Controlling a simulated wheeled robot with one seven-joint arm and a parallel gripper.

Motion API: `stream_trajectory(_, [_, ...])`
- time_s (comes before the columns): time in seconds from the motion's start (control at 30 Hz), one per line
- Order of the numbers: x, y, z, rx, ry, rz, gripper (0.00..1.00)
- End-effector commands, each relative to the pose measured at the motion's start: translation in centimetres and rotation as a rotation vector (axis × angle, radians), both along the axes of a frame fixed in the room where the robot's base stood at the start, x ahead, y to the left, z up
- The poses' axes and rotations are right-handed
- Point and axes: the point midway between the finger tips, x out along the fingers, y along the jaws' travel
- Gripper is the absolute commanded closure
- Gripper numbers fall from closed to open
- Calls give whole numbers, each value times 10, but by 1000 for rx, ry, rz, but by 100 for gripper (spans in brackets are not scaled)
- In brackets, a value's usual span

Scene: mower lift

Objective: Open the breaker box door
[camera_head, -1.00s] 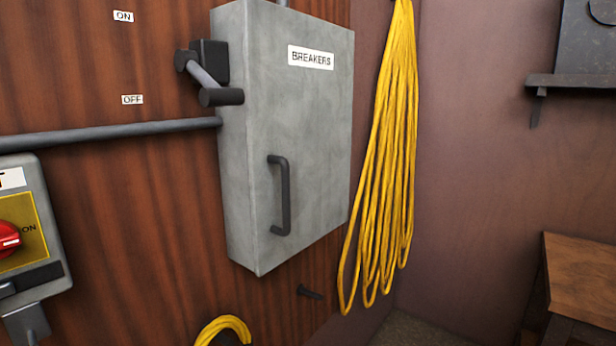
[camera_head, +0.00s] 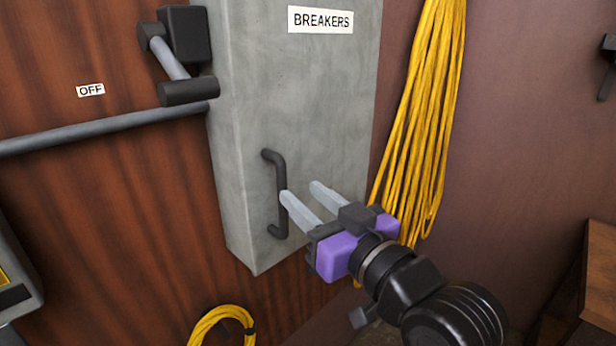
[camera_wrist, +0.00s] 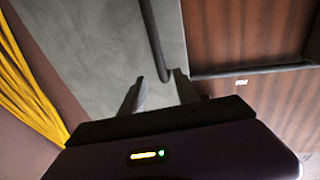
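The grey breaker box (camera_head: 330,90) hangs on the wood wall, its door shut and labelled BREAKERS. A dark vertical bar handle (camera_head: 280,185) sits on the lower part of the door; the handle also shows in the wrist view (camera_wrist: 154,40). My gripper (camera_head: 300,192) is in front of the door, just right of the handle in the head view, with its two pale fingers apart. In the wrist view the handle's end lies near and between the fingertips, closer to the right finger. I cannot tell whether the fingers are around the handle or short of it.
A lever switch (camera_head: 180,60) is on the box's left side, down near the OFF label (camera_head: 90,90). A conduit (camera_head: 100,130) runs left from the box. A yellow cable bundle (camera_head: 425,110) hangs close to the right. A yellow coil (camera_head: 222,322) is below.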

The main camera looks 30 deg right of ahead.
Motion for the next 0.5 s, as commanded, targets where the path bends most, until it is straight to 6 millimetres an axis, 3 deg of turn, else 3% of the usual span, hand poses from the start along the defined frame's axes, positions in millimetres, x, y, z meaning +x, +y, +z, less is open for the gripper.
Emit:
stream_trajectory(0.17, [1,4,-17,-14,64,13,62])
stream_trajectory(0.5, [15,5,-23,-16,61,15,62])
